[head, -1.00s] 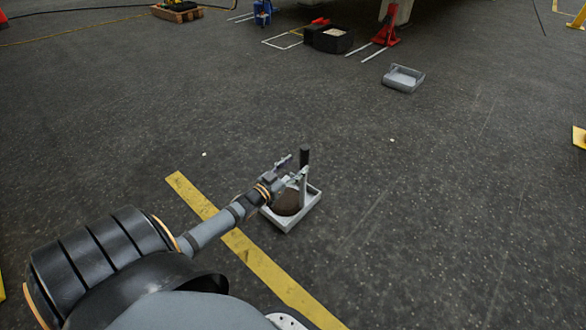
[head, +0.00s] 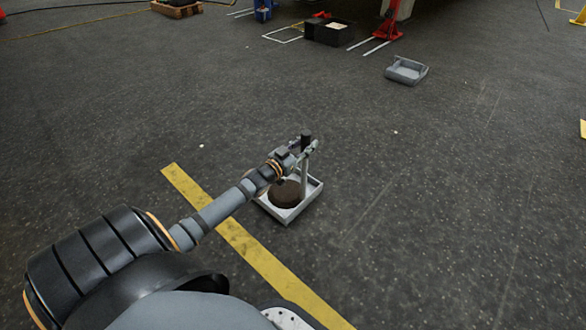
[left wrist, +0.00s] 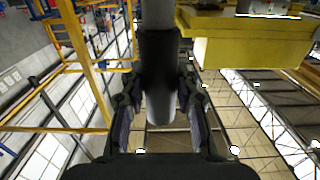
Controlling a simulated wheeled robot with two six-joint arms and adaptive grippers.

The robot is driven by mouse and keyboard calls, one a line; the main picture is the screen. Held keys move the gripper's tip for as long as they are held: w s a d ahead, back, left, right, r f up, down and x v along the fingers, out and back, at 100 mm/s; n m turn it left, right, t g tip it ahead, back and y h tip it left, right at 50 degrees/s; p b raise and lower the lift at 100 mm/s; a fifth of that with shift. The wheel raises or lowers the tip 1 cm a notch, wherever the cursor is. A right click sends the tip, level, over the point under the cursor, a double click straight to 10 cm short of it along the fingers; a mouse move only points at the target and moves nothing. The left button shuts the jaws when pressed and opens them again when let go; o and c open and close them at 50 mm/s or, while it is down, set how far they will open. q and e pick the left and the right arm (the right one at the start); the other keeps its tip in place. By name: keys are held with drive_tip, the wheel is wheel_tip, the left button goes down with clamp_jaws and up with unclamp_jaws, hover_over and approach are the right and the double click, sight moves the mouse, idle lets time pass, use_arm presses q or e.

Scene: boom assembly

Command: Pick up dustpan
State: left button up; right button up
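The dustpan (head: 304,178) is a light grey tray with an upright grey handle topped by a black grip. It stands on the floor just right of the yellow line, with a round brown object (head: 285,194) in its tray. My left gripper (head: 308,147) is at the upper part of the handle. In the left wrist view the handle (left wrist: 158,75) runs between the two fingers (left wrist: 161,110), which look spread with gaps on both sides. My right gripper is not in view.
A yellow floor line (head: 240,242) runs diagonally beside the dustpan. A second grey tray (head: 407,70) lies farther back right. A black box (head: 328,32) and a red stand (head: 387,28) are at the back. The floor around the dustpan is clear.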

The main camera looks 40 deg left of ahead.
use_arm(q)
clamp_jaws()
